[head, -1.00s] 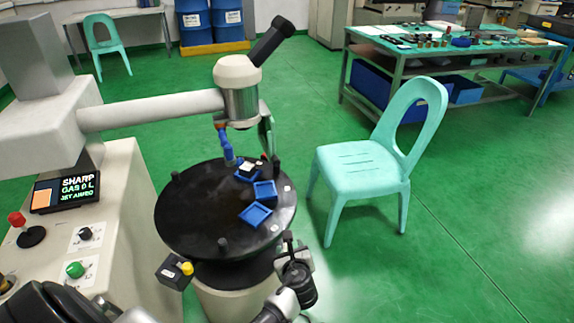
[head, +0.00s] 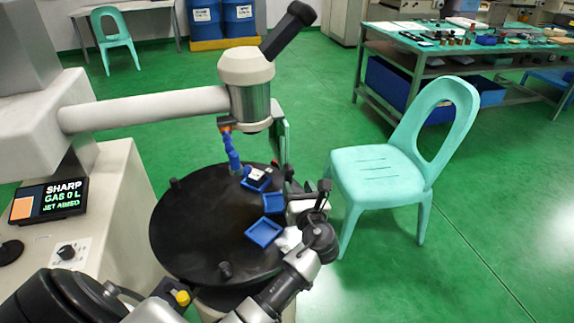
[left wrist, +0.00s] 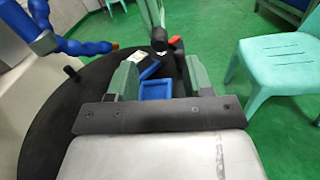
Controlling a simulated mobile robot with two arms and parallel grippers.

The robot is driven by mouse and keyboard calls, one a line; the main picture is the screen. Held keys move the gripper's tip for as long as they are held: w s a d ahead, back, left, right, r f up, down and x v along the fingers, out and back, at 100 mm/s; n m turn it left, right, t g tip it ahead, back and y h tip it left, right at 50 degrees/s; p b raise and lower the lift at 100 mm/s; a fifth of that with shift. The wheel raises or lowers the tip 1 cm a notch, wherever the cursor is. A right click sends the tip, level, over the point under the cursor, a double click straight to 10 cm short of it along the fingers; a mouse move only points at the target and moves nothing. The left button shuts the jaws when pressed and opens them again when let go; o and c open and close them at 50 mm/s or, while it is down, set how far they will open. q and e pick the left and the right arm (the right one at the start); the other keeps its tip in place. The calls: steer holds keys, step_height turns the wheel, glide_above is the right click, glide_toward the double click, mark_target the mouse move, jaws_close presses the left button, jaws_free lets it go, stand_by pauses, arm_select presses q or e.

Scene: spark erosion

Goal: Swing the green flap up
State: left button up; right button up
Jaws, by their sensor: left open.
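The green flap (head: 280,137) hangs as a narrow upright panel behind the machine's head, at the far right side of the black round table. In the left wrist view a green strip (left wrist: 151,12) shows at the top. Below it are a black knob (left wrist: 159,38) and a small red-orange part, apart from my fingers. My left gripper (head: 292,194) is over the right edge of the table, below and in front of the flap. In the left wrist view its two fingers (left wrist: 158,75) are apart with nothing gripped between them. My right gripper is not in view.
The black round table (head: 190,230) bears blue trays (head: 263,232) and short black posts. A blue jointed hose (head: 231,153) hangs from the machine's head (head: 246,80). A turquoise chair (head: 375,165) stands close on the right.

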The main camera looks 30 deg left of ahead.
mark_target(291, 174)
arm_select(q)
steer(key=x, duration=0.8)
steer(key=shift+w+a, duration=0.15)
steer(key=shift+w+a+b, duration=0.2)
steer(key=shift+a+b, duration=0.05)
steer(key=shift+b, duration=0.05)
steer(key=c, duration=0.8)
jaws_close()
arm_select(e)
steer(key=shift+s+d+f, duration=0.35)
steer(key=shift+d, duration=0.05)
